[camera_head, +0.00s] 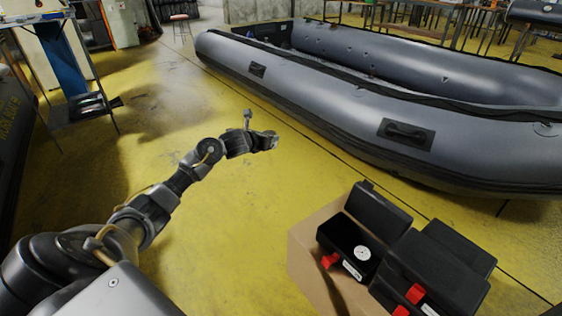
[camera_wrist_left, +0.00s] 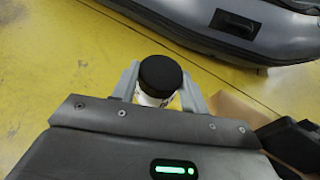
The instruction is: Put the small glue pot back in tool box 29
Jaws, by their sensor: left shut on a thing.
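The small glue pot (camera_wrist_left: 160,80) has a black cap and a white body. In the left wrist view it sits between the two fingers of my left gripper (camera_wrist_left: 158,88), which is shut on it. In the head view my left gripper (camera_head: 270,141) is held out over the yellow floor, left of the boxes and apart from them; the pot is hard to make out there. An open black tool box (camera_head: 340,236) with its lid raised stands at the lower right, with a white round spot inside. Its label number is too small to read. My right gripper is not in view.
The open box stands on a brown cardboard-coloured support (camera_head: 302,262). More black tool boxes (camera_head: 440,262) with red latches stand right beside it. A large grey inflatable boat (camera_head: 340,100) lies behind. Yellow floor (camera_head: 240,230) is clear between my arm and the boxes.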

